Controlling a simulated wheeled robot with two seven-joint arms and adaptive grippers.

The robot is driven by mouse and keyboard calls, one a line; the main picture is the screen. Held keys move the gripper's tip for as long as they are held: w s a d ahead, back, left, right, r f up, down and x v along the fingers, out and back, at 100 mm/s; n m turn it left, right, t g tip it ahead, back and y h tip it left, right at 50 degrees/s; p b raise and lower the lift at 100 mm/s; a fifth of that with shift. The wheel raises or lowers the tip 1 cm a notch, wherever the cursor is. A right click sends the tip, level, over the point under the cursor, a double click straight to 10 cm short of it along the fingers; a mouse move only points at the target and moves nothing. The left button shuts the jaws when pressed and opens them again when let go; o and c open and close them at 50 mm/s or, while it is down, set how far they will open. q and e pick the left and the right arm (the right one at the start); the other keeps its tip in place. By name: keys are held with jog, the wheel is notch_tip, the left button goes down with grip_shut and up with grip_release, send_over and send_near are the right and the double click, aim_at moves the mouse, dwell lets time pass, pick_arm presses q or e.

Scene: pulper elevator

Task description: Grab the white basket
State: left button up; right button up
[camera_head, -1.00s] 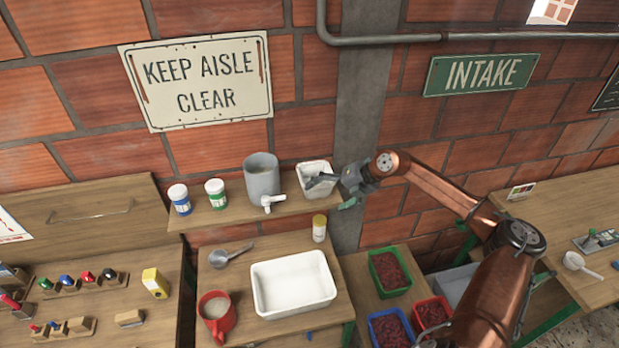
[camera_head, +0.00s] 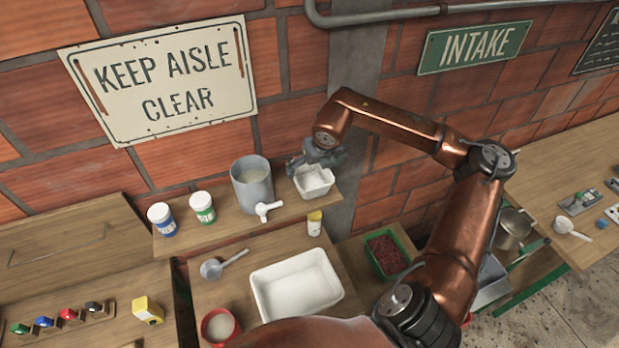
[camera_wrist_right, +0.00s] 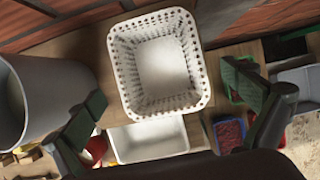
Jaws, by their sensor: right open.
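The white basket (camera_head: 314,182) stands at the right end of the wall shelf, next to a grey pot with a white tap. In the right wrist view the basket (camera_wrist_right: 163,65) is seen from above, with perforated walls and an empty inside. My right gripper (camera_head: 318,158) is just above and behind the basket, pointing down. In the right wrist view its two fingers (camera_wrist_right: 172,118) are spread wide, one on each side below the basket in the picture, with nothing between the tips. My left gripper is out of view.
The grey pot (camera_head: 252,184) is close left of the basket, with two lidded jars (camera_head: 202,208) further left. The brick wall is close behind.

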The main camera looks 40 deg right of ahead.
aim_at(309, 181)
jog(key=p+x, duration=0.2)
jog(key=x, duration=0.1)
jog(key=shift+w+a+f, duration=0.1)
jog(key=shift+w+f, duration=0.05)
jog(key=shift+w, duration=0.2)
jog(key=shift+x, duration=0.9)
jog(key=shift+s, duration=0.15)
jog(key=shift+f, duration=0.15)
pick_arm(q)
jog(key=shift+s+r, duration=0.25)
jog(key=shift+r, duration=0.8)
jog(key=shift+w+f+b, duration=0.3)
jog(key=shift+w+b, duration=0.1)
jog(key=shift+b, duration=0.05)
pick_arm(e)
jog(key=shift+f, duration=0.15)
jog(key=shift+c, duration=0.4)
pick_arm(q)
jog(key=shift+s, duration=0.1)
pick_arm(e)
jog(key=c, duration=1.2)
